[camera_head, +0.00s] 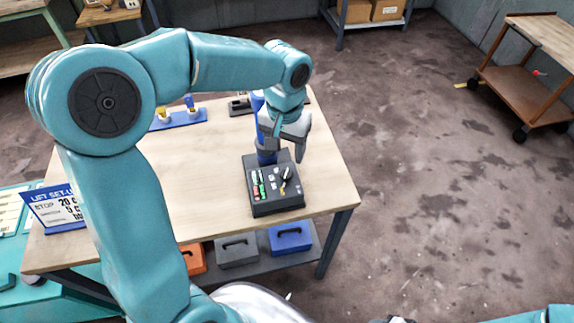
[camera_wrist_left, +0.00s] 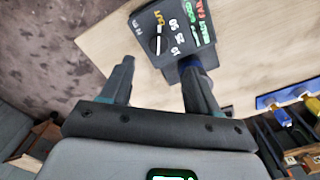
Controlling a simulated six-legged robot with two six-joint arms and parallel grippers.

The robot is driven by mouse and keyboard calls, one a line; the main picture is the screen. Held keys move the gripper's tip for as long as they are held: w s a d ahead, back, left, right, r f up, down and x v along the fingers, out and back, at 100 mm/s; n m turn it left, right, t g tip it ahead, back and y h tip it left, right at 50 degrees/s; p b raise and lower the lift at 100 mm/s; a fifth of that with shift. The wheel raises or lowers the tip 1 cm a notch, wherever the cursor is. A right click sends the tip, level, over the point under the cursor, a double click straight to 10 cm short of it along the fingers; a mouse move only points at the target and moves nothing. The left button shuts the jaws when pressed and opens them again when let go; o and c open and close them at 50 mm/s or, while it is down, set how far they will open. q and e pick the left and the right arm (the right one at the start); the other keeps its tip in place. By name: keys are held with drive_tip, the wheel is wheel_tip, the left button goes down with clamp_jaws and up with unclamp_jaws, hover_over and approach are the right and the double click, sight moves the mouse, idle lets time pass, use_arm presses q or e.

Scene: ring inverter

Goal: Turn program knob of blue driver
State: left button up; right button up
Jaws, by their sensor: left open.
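A dark control box (camera_head: 278,208) sits near the right front of the wooden table. Its sloped face carries red, green, white and yellow markings. A blue upright part (camera_head: 266,157) stands behind it, partly hidden by my gripper. In the left wrist view, the box (camera_wrist_left: 182,14) has a black round knob with a white pointer (camera_wrist_left: 158,42), with numbers and a yellow label around it. My left gripper (camera_head: 284,146) is above the back of the box, apart from the knob. Its two fingers (camera_wrist_left: 157,68) are spread with nothing between them. My right gripper is not clearly visible.
Behind are a blue rack (camera_head: 178,121) with yellow-and-white items and a dark device (camera_head: 240,105). A blue sign (camera_head: 55,208) stands at the left. Toolboxes (camera_head: 236,249) lie on the lower shelf. A brown cart (camera_head: 530,85) stands far right; floor right of the table is clear.

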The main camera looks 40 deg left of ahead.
sight(286, 173)
use_arm(q)
wheel_tip(286, 173, down, 8)
drive_tip(key=shift+f, duration=0.1)
drive_tip(key=shift+d, duration=0.15)
drive_tip(key=c, duration=1)
